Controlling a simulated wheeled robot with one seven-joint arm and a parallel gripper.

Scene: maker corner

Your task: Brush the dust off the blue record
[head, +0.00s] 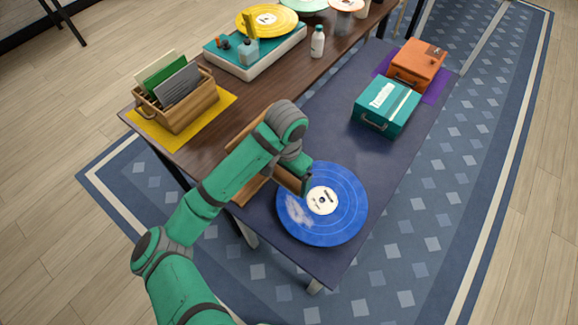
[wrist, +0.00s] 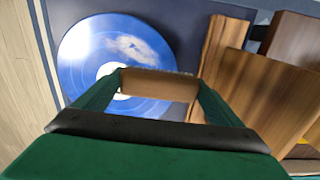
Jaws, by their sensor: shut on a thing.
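The blue record (head: 345,222) lies flat near the front end of the dark low table, with a white label and a pale dust patch (head: 299,213) at its left. In the wrist view the record (wrist: 75,65) fills the upper left, and the dust patch shows (wrist: 130,46) near its far edge. My gripper (head: 303,180) is at the record's upper left edge. It is shut on a wooden brush (wrist: 158,83) with pale bristles along one edge, which hides part of the record. I cannot tell whether the brush touches the record.
A wooden holder (head: 241,186) stands just left of my gripper, partly hidden by my arm. A teal case (head: 388,106) and an orange case (head: 417,63) stand farther back. A turntable (head: 255,56), a bottle (head: 318,41) and a wooden crate (head: 178,107) are on the brown table.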

